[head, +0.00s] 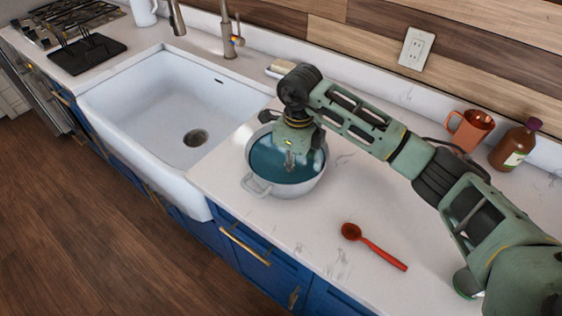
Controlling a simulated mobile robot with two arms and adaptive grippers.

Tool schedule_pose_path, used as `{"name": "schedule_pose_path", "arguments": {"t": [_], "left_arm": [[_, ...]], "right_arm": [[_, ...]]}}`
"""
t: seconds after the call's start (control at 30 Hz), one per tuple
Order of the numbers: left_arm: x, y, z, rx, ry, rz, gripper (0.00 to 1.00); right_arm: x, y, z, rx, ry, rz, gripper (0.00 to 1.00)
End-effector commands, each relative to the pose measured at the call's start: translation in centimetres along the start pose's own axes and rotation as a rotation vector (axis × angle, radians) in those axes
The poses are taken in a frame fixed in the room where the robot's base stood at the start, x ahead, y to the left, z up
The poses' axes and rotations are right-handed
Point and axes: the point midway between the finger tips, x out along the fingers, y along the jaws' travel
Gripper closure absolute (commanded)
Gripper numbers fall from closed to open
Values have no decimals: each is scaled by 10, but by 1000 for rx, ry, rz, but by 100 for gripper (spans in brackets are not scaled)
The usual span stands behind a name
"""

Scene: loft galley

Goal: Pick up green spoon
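No green spoon shows in the head view. A red spoon (374,247) lies on the white counter, its bowl toward the left and its handle toward the lower right. My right arm comes in from the right, and its gripper (290,160) points down over a pot (258,187) with a white outside and a teal inside. The fingertips are small and hard to make out, so I cannot tell whether they are open, or whether they touch anything in the pot. My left gripper is not in view.
A white sink (140,110) with a tap (229,40) lies left of the pot. A copper mug (471,130) and a brown bottle (514,147) stand at the back right. A black rack (88,52) sits at the far left.

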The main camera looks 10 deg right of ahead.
Motion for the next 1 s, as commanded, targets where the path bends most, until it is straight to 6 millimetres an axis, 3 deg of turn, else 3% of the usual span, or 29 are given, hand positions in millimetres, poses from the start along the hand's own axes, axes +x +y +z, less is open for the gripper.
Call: {"name": "schedule_pose_path", "arguments": {"t": [0.3, 0.7, 1.0], "left_arm": [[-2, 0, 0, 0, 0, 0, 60], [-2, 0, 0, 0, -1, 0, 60], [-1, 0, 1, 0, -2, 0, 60]], "right_arm": [[8, 0, 0, -1, 0, -1, 66], [8, 0, 0, -1, 0, -1, 100], [6, 0, 0, -1, -1, -1, 100]]}}
